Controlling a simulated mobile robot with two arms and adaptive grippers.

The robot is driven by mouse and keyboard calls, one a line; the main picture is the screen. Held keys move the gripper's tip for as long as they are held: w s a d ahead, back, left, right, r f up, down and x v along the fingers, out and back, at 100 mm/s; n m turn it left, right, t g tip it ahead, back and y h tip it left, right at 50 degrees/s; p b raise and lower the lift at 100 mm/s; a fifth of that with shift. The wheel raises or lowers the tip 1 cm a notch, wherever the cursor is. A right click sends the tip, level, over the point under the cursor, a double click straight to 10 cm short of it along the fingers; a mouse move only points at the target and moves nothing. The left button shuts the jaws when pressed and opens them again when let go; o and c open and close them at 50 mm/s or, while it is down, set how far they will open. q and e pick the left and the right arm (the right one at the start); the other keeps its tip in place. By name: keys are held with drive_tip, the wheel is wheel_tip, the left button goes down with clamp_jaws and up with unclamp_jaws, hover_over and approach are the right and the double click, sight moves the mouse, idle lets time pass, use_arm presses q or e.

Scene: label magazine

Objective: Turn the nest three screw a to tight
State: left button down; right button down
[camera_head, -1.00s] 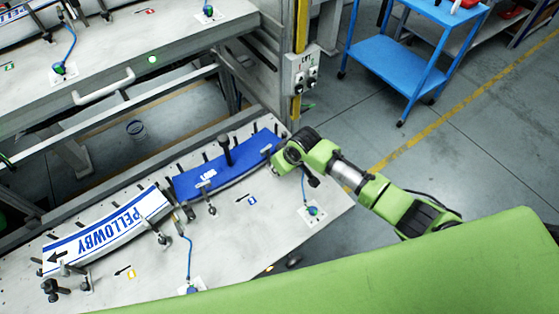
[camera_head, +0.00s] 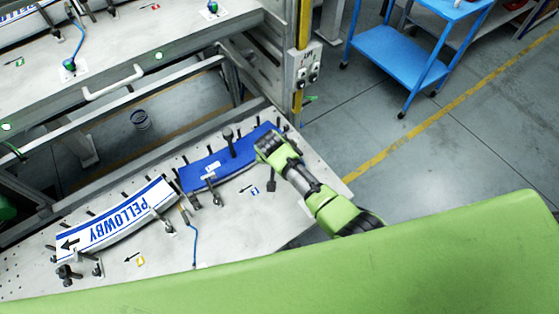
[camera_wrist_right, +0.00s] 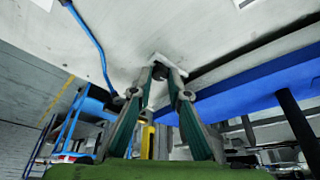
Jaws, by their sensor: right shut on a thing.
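A blue label panel (camera_head: 218,165) lies in a curved nest on the grey bench, with a blue-marked tag (camera_head: 255,190) in front of it. My right gripper (camera_head: 266,143) is at the panel's right end; my green wrist hides its fingertips in the head view. In the right wrist view, the gripper's two fingers (camera_wrist_right: 166,74) are closed on a small pale fitting (camera_wrist_right: 170,63) beside the blue panel edge (camera_wrist_right: 250,87). The fitting looks like a screw or clamp head, but its shape and turn are unclear. My left gripper is out of view.
A white-and-blue PELLOWBY label (camera_head: 125,218) lies in the nest to the left. Black posts and clamps (camera_head: 168,222) line both nests. A switch box (camera_head: 304,68) on a yellow post stands behind the bench's right end. A blue cart (camera_head: 400,60) stands farther right.

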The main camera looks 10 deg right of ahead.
drive_tip(key=shift+m, duration=0.6)
drive_tip(key=shift+h, duration=0.3)
drive_tip(key=shift+w, duration=0.1)
drive_tip(key=c, duration=2.2)
unclamp_jaws()
